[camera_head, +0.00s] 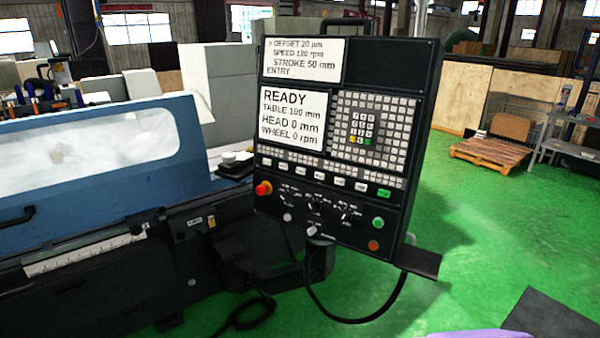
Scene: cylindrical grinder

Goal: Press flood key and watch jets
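The black control panel (345,135) of the grinder stands in the middle, tilted slightly. A row of small white keys (311,179) runs below the button grid, with one green key (383,193) at its right end. Their labels are too small to read, so I cannot tell which is the flood key. The lower screen (293,114) reads READY, TABLE 100 mm, HEAD 0 mm, WHEEL 0 rpm. The upper screen (303,60) shows OFFSET, SPEED, STROKE and ENTRY. The blue guard's window (90,147) is hazy; no jets show through it. My gripper is not in view.
A red emergency knob (264,188), dials and round green and orange buttons line the panel's lower part. A small shelf (417,261) juts out at its lower right. A black cable hangs below. Green floor (460,240) is open to the right; a pallet (491,152) lies farther back.

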